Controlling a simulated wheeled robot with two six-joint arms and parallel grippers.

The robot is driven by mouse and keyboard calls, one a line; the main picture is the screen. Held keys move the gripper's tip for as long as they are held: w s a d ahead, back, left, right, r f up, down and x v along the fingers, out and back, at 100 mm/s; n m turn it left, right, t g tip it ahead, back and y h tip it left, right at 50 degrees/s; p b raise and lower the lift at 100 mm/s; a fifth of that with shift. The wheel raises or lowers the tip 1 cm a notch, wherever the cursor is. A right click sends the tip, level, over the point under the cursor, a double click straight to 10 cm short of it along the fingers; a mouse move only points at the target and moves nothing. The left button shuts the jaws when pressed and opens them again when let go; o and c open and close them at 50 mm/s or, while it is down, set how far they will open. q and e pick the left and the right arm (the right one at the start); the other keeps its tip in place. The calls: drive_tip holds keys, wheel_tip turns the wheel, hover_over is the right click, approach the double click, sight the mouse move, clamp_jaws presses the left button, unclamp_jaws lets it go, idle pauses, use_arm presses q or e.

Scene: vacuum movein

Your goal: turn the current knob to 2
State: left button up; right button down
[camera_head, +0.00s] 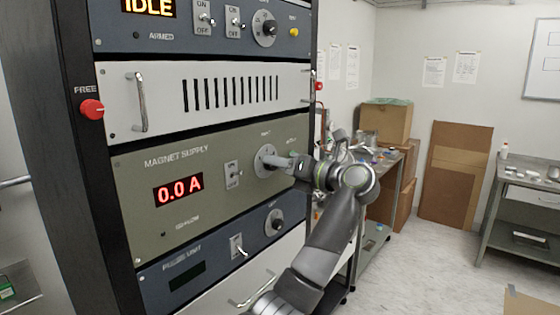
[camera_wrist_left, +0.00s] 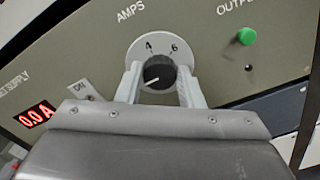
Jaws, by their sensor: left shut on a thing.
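The olive magnet supply panel (camera_head: 128,185) stands in the rack, with a red display (camera_head: 178,189) reading 0.0 A. Its current knob (camera_wrist_left: 158,74), under the label AMPS, is dark with a white pointer line. The line points to the lower left in the wrist view. The pale round dial plate (camera_head: 264,160) shows 4 and 6 at its top in the wrist view; its lower numbers are hidden. My left gripper (camera_head: 283,163) is shut on the knob, one finger on each side. In the head view it covers the knob. My right gripper is not in view.
A toggle switch (camera_head: 232,175) sits left of the knob. A green button (camera_wrist_left: 247,36) sits to its upper right. Below is the blue pulse unit (camera_head: 200,262) with its own knob (camera_head: 275,223). A metal handle (camera_head: 140,103) juts from the white panel above. Open floor lies right.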

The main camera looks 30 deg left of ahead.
use_arm(q)
drive_tip(key=shift+m+p, duration=1.65)
drive_tip(key=shift+m, duration=1.45)
drive_tip(key=o, duration=1)
drive_tip(key=shift+w, duration=0.1)
drive_tip(key=s+d+b, duration=0.1)
drive_tip(key=d+b, duration=0.6)
drive_tip(key=d, duration=1)
drive_tip(key=shift+s+d, duration=0.2)
drive_tip(key=shift+d, duration=0.05)
